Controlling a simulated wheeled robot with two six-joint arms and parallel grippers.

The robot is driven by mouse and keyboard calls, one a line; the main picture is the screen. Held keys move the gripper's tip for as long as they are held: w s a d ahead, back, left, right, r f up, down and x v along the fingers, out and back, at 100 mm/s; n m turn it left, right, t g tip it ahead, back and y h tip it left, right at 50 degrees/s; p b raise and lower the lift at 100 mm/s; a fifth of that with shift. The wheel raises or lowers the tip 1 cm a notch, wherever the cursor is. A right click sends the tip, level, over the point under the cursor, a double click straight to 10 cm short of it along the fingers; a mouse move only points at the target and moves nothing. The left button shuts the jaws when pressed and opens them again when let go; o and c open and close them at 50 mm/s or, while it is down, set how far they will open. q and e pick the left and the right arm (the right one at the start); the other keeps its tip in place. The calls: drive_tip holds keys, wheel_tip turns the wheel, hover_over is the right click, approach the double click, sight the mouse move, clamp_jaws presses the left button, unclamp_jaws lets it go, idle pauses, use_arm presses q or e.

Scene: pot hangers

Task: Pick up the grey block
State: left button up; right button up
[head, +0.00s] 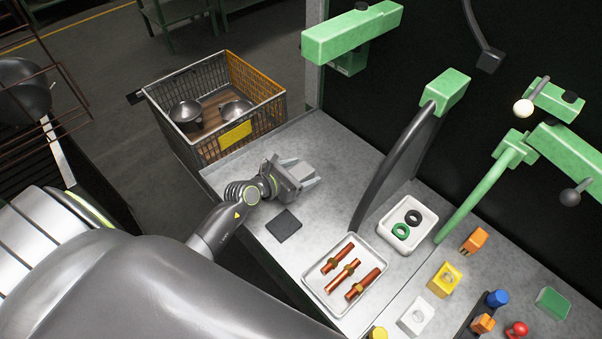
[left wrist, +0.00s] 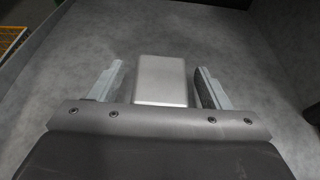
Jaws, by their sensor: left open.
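The grey block (left wrist: 160,80) is a light, smooth box on the grey worktop, seen in the left wrist view. My left gripper (left wrist: 159,72) is open, with one finger on each side of the block. A gap shows between the block and each finger. In the head view my left gripper (head: 302,171) is low over the left part of the worktop, and the block (head: 300,171) shows only partly between the fingers. My right gripper is not in view.
A dark square pad (head: 284,225) lies just below the gripper. A tray with copper fittings (head: 312,285) and a white tray with rings (head: 425,214) lie to the right. A wire basket (head: 258,112) with metal bowls stands behind. A dark curved piece (head: 393,165) rises right of the gripper.

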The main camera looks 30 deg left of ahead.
use_arm(q)
drive_tip(key=shift+x, duration=1)
drive_tip(key=shift+r, duration=0.1)
drive_tip(key=c, duration=1.3)
